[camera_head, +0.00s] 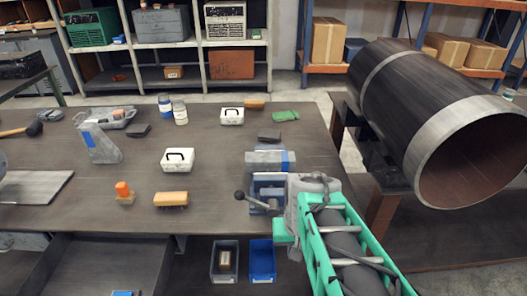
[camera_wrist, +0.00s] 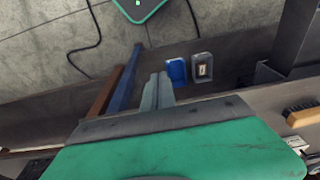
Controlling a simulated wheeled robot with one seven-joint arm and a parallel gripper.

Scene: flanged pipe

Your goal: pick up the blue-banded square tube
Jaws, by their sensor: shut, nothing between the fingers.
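The blue-banded square tube (camera_head: 265,161) appears to be the grey block with a blue band near its right end. It lies crosswise on the right part of the workbench, just behind the blue vise (camera_head: 266,188). I cannot tell whether it touches the vise. My gripper (camera_wrist: 158,78) is shut and empty in the wrist view, its two grey fingers together. The tube does not show in the wrist view. In the head view my arm covers the right front of the vise, and the fingertips cannot be made out.
A blue bin (camera_head: 262,262) and a grey bin (camera_head: 224,264) sit below the bench's front edge. A large pipe (camera_head: 425,115) stands at right. The left-middle bench has free room.

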